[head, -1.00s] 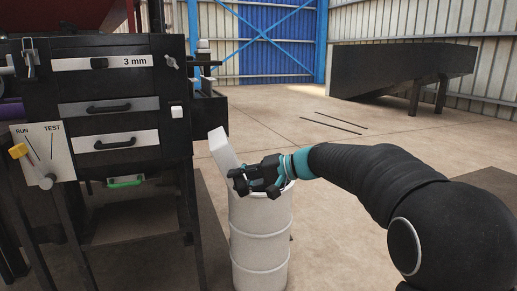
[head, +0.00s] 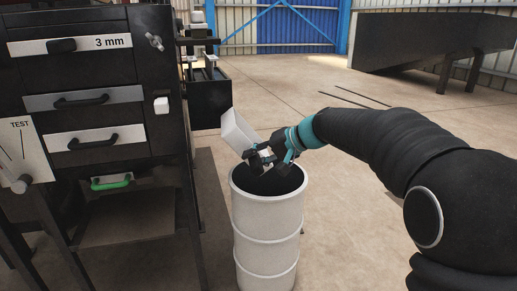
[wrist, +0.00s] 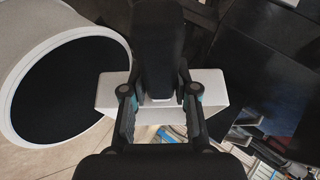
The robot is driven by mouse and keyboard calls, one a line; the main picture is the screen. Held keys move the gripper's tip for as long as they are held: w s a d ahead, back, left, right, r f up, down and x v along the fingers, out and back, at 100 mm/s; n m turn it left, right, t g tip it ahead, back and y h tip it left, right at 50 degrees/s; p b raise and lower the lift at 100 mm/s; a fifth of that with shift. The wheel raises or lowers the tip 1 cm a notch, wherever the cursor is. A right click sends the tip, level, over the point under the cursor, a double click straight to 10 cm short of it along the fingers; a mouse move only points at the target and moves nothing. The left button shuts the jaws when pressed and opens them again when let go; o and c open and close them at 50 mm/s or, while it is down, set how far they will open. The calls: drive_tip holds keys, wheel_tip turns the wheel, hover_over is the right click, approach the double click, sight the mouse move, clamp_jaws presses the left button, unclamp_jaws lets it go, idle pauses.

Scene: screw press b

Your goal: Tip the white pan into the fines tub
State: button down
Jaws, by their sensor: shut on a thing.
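The white pan (head: 238,132) is tilted steeply over the far rim of a white tub (head: 267,225) in the head view. My gripper (head: 262,158) is shut on the pan's lower end, above the tub's open mouth. The tub has a dark inside, and I cannot tell what lies in it. In the wrist view the pan (wrist: 233,90) lies across behind the fingers of my gripper (wrist: 162,100), with the tub's round rim (wrist: 122,47) to the left. The pan's inside is hidden, and no falling material shows.
A dark machine with drawers stands at left, with a white-fronted drawer (head: 95,141), a green handle (head: 111,183) and a TEST panel (head: 22,152). A dark box (head: 209,102) juts from its side. A large dark trough (head: 430,40) stands far right.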

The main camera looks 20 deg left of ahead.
drive_tip(key=shift+s+a+f+n+t+h+p, duration=0.15)
drive_tip(key=shift+a+h+p, duration=0.3)
drive_tip(key=shift+p, duration=0.65)
drive_tip(key=shift+s+a+r+n+t+h+p, duration=0.1)
drive_tip(key=shift+s+a+n+h+p, duration=0.1)
drive_tip(key=shift+h+p, duration=0.7)
drive_tip(key=shift+s+a+f+n+t+h+p, duration=0.15)
drive_tip(key=shift+a+h+p, duration=0.1)
drive_tip(key=shift+p, duration=1.1)
drive_tip(key=shift+a+f+h+p, duration=0.15)
drive_tip(key=shift+h+p, duration=0.45)
drive_tip(key=shift+p, duration=0.65)
drive_tip(key=shift+a+f+n+t+h, duration=0.1)
drive_tip(key=shift+f+n+t+h, duration=0.4)
drive_tip(key=shift+h, duration=0.3)
drive_tip(key=shift+s+a+f+n+t+h, duration=0.15)
drive_tip(key=shift+f+t+h, duration=0.2)
drive_tip(key=shift+h, duration=0.4)
drive_tip(key=shift+w+a+f+n+t+h, duration=0.15)
drive_tip(key=shift+f+t+h, duration=0.2)
drive_tip(key=shift+h, duration=0.4)
drive_tip(key=shift+d, duration=0.15)
